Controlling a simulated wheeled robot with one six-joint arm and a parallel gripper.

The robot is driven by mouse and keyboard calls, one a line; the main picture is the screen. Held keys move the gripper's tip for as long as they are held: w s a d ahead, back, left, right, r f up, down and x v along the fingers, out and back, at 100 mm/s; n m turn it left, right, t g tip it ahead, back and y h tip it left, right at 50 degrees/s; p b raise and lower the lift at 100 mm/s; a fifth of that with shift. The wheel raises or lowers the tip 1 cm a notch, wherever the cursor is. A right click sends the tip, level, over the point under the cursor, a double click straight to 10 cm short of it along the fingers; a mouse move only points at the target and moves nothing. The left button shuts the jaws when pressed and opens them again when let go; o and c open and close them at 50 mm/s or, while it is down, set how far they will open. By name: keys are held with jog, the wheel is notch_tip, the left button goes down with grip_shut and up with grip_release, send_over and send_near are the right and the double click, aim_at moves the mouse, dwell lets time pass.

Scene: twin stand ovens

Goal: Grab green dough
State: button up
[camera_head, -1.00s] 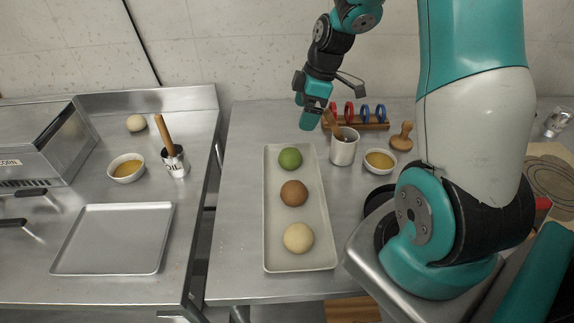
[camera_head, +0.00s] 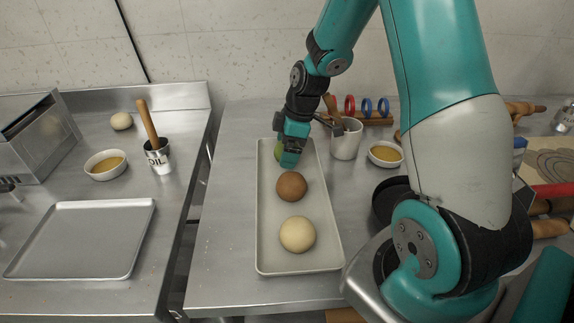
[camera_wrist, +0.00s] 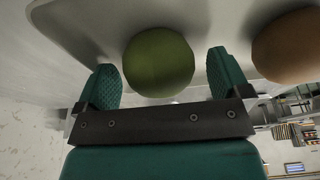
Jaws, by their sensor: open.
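The green dough (camera_wrist: 158,62) is a round ball on the long pale tray (camera_head: 270,255). In the wrist view it sits between the two teal fingers of my gripper (camera_wrist: 168,82), with a gap on each side. In the head view my gripper (camera_head: 291,158) is low over the far end of the tray and hides most of the green dough (camera_head: 278,149). My gripper is open and empty. The brown dough (camera_head: 291,186) lies just nearer on the same tray, and also shows at the right of the wrist view (camera_wrist: 290,45). The cream dough (camera_head: 297,234) is at the near end.
A metal cup with a wooden-handled tool (camera_head: 347,140) stands close right of my gripper. On the left counter are an empty tray (camera_head: 80,240), an OIL cup (camera_head: 159,158) and another bowl (camera_head: 105,165).

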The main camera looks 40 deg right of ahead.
jog(key=c, duration=0.8)
jog(key=shift+o, duration=0.2)
jog(key=shift+r, duration=0.15)
